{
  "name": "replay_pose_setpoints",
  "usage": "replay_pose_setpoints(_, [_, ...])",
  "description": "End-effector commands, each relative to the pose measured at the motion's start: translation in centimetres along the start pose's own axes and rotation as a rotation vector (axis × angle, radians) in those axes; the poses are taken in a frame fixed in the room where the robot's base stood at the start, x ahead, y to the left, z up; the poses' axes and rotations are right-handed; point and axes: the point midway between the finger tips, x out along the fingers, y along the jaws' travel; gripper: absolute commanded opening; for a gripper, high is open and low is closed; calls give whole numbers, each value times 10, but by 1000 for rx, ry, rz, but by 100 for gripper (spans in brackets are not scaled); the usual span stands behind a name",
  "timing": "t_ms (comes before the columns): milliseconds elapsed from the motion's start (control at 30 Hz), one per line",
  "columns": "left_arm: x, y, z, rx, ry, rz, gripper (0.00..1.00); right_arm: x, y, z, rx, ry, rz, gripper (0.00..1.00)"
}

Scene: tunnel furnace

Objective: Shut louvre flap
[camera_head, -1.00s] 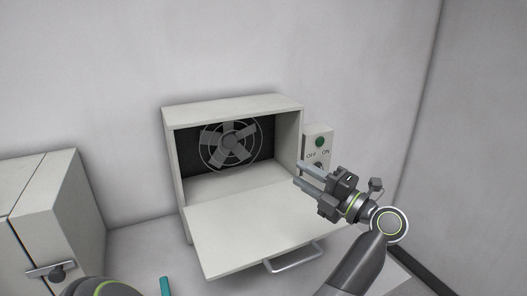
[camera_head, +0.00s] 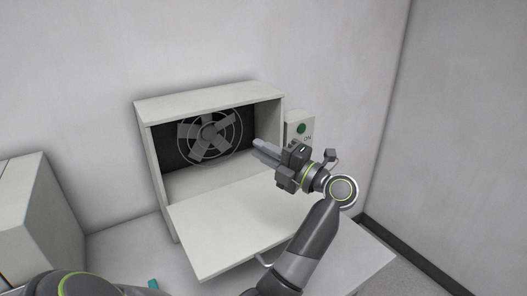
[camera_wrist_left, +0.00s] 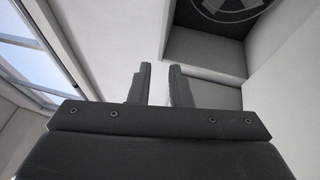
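The louvre flap (camera_head: 215,228) is a pale panel hinged at the lower front edge of a box (camera_head: 210,97). It hangs open, tilted out and down from the opening.
A round fan (camera_head: 209,133) sits at the back of the box. A pale cabinet (camera_head: 38,225) stands at the left. A teal object (camera_head: 153,284) shows at the bottom.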

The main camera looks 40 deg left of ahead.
Motion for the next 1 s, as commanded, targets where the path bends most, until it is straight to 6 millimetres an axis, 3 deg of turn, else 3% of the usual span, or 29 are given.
replay_pose_setpoints(133, [0, 0, 0, 0, 0, 0, 0, 0, 0, 0, 0, 0, 0, 35])
replay_pose_setpoints(1000, [0, 0, 0, 0, 0, 0, 0, 0, -1, 0, 0, 1, -1, 35])
